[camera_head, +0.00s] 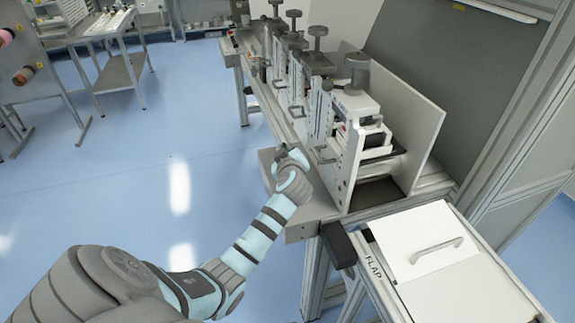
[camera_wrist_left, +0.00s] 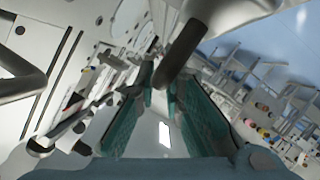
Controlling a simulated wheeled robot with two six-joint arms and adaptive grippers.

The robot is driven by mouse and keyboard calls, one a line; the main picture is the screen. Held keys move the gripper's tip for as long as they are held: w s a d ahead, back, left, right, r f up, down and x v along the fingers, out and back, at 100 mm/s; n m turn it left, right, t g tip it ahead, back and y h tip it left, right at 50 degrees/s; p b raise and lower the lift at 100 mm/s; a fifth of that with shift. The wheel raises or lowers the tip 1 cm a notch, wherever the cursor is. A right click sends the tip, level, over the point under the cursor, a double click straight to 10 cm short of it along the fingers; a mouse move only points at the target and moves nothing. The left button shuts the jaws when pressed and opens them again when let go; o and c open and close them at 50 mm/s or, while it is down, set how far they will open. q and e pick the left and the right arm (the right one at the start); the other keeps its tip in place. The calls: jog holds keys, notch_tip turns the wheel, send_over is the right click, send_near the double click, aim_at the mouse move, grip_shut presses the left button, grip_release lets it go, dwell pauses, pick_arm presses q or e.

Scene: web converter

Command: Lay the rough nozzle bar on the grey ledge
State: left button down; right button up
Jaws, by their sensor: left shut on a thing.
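My left gripper (camera_head: 279,152) is at the front of the white machine, just beyond the near end of its lower edge. It is shut, with teal fingers, on a thing that is small and hard to make out in the head view. In the left wrist view, a dark grey rounded rod (camera_wrist_left: 182,48) reaches the fingertips (camera_wrist_left: 160,97); it looks like the rough nozzle bar, though its far part is cut off. A light grey ledge (camera_head: 316,207) runs along the foot of the machine, near my left wrist. My right gripper is not in view.
Several white modules with dark knobs (camera_head: 357,66) stand close to the right of my gripper. Grey handles (camera_head: 325,155) stick out from them. A white flap cover (camera_head: 425,242) lies at lower right.

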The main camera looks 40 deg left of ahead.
pick_arm(q)
jog(key=f, duration=0.3)
jog(key=shift+w+f+b, duration=0.2)
jog(key=shift+f+b, duration=0.1)
jog(key=shift+f, duration=0.4)
jog(key=shift+s+r, duration=0.15)
jog(key=shift+s, duration=0.1)
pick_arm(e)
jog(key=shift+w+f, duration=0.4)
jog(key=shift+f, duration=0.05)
pick_arm(q)
jog(key=c, duration=1.7)
grip_release()
